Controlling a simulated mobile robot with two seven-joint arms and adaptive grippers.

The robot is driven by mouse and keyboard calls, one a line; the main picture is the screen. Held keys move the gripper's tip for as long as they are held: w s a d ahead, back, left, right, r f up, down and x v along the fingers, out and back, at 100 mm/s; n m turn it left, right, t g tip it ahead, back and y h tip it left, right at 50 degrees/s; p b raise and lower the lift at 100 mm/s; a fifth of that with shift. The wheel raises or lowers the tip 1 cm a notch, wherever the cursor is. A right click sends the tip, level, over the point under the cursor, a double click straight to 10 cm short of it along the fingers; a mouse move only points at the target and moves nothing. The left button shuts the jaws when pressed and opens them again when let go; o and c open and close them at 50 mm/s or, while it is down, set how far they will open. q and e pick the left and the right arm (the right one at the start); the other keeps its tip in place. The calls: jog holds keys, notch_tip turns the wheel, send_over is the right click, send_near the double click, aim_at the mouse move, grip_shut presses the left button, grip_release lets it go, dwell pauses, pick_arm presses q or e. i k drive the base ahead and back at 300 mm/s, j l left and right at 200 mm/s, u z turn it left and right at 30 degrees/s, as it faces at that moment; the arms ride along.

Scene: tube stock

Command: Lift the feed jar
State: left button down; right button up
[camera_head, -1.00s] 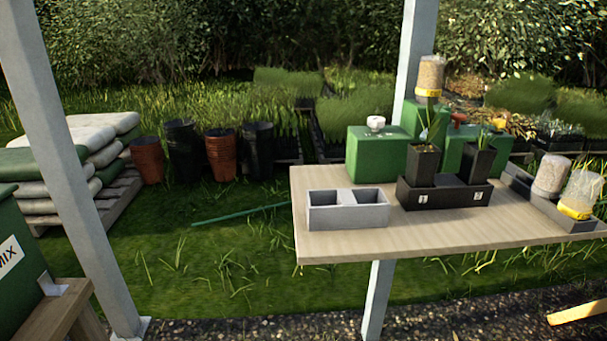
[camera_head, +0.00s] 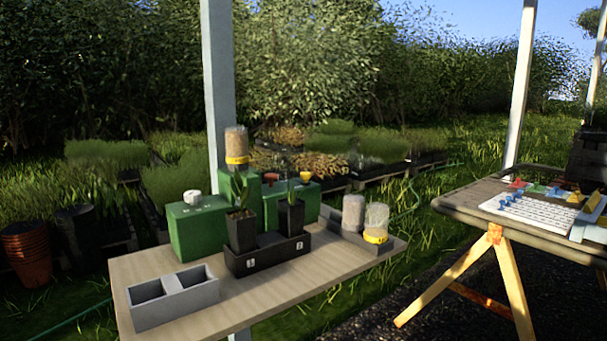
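Three jars of pale grainy contents show in the head view; I cannot tell which one is the feed jar. One jar with a yellow band (camera_head: 237,146) stands upright, high on a green block at the back of the table. A second jar with a yellow band (camera_head: 376,223) stands at the table's right end, in or at a low grey tray (camera_head: 386,246). A third jar (camera_head: 353,213), with no yellow band visible, stands just left of it. Neither of my grippers shows in this view.
A light wooden table (camera_head: 215,310) carries a grey two-compartment box (camera_head: 174,297), a black holder (camera_head: 268,256) with two potted plants, and green blocks (camera_head: 200,230). A second table (camera_head: 475,210) with a white tray stands to the right. Grass and gravel lie between.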

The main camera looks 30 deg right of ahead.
aim_at(236, 138)
jog(key=i+l+u, duration=0.15)
jog(key=l+u, duration=0.3)
jog(key=l, duration=0.75)
jog(key=l+u, duration=0.5)
jog(key=l, duration=0.65)
